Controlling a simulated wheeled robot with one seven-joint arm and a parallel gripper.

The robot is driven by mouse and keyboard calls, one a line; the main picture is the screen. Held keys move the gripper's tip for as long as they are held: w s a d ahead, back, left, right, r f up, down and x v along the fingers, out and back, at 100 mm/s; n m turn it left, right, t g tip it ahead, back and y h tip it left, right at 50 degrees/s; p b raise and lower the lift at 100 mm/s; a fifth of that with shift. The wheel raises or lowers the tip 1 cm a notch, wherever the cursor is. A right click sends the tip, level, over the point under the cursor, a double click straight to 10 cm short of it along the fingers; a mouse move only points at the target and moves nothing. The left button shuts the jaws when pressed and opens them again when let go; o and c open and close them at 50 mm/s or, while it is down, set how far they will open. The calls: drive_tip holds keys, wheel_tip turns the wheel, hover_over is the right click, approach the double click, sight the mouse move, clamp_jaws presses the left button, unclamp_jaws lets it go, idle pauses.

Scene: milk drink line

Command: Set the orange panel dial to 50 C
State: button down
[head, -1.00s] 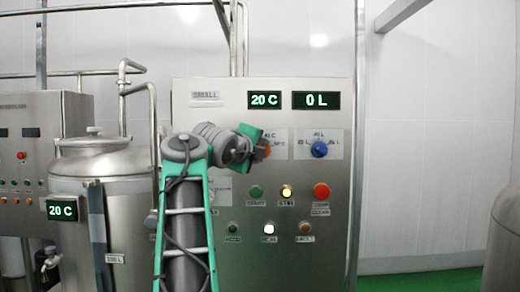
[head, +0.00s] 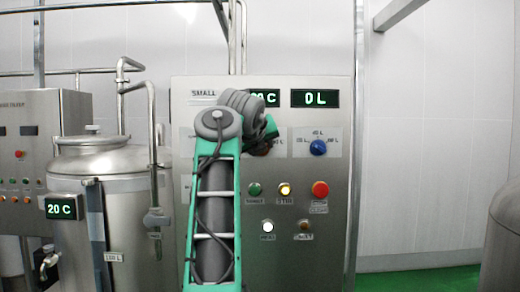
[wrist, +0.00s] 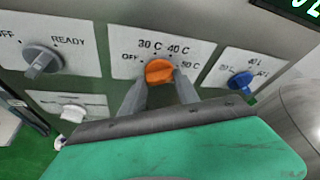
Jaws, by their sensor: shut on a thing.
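In the head view my gripper (head: 267,140) is at the panel, and my arm and gripper hide most of the dial. The temperature display (head: 268,98) above is partly covered by my arm; "0 C" shows.
The blue dial (head: 318,148) is close on the right, under the 0 L display (head: 315,99). A grey OFF/READY dial (wrist: 43,61) is on the left. Several buttons and lamps (head: 284,189) lie below. A steel tank (head: 125,190) reading 20 C stands left.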

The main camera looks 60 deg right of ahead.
drive_tip(key=shift+m, duration=0.3)
drive_tip(key=c, duration=0.9)
unclamp_jaws()
drive_tip(key=v, duration=0.7)
drive_tip(key=shift+s+a+r, duration=0.2)
drive_tip(key=shift+a, duration=0.1)
